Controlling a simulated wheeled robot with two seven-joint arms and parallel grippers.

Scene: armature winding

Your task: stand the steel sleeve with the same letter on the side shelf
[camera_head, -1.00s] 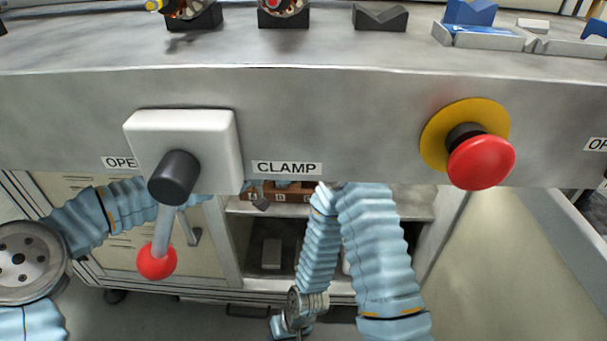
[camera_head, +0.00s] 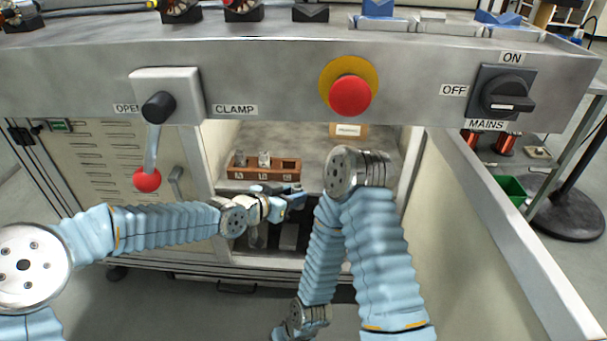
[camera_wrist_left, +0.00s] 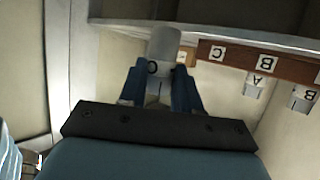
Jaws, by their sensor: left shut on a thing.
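My left gripper (camera_head: 298,196) reaches in front of the open bay under the bench. In the left wrist view it (camera_wrist_left: 160,90) is shut on a pale grey cylindrical sleeve (camera_wrist_left: 163,45); I cannot read a letter on it. A brown rack (camera_head: 265,172) with lettered places stands on the shelf (camera_head: 310,143), left of and beyond the gripper. Two sleeves stand in its left and middle places (camera_head: 240,158) (camera_head: 264,159); its right place is empty. In the wrist view, the rack's labels include C and B, and the two sleeves bear A and B. My right gripper is out of view.
The bench front (camera_head: 270,75) overhangs the bay, with a clamp lever (camera_head: 150,150), red stop button (camera_head: 350,95) and mains switch (camera_head: 506,93). A brown labelled box (camera_head: 348,131) stands at the shelf's back. My right arm crosses the bay's right part.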

